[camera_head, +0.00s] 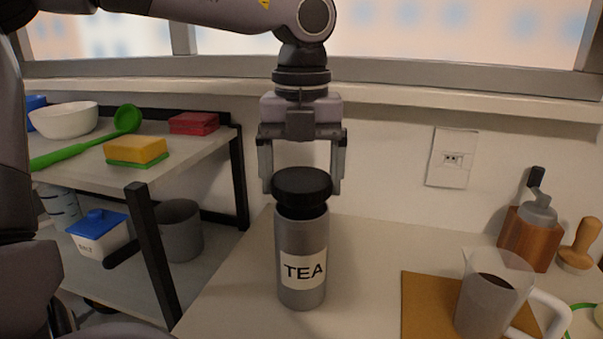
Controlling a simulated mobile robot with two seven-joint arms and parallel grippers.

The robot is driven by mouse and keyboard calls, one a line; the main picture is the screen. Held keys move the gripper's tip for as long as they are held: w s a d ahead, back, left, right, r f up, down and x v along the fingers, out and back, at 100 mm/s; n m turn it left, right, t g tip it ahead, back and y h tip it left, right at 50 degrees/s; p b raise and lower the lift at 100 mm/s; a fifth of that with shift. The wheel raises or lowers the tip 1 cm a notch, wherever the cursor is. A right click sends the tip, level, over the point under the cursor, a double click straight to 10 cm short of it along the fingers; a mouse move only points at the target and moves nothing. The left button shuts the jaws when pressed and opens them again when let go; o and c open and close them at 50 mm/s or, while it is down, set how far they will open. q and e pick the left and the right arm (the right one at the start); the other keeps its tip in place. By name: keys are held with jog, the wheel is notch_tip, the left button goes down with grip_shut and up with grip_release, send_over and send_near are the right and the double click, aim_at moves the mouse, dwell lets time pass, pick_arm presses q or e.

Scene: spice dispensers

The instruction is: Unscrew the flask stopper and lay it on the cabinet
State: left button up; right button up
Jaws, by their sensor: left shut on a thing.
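A grey metal flask (301,245) with a "TEA" label stands upright on the white cabinet top (232,290). Its black stopper (302,186) sits at the flask's mouth, with a narrow dark neck showing between its wide cap and the grey body. I cannot tell whether the stopper is still threaded in. My left gripper (302,180) points straight down over the flask, its two fingers on either side of the stopper, shut on it. My right gripper is not in view.
A clear jug (487,300) with dark contents stands on a brown board (424,300) at right. A wooden grinder (530,232) and a tamper (578,250) stand behind it. A shelf (200,158) with a bowl (63,120) and sponges is at left. The cabinet top beside the flask is clear.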

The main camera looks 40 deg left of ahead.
aim_at(300, 177)
pick_arm(q)
jog(key=shift+r, duration=0.15)
jog(key=shift+r+p, duration=1.6)
jog(key=shift+r, duration=0.3)
jog(key=shift+a, duration=0.1)
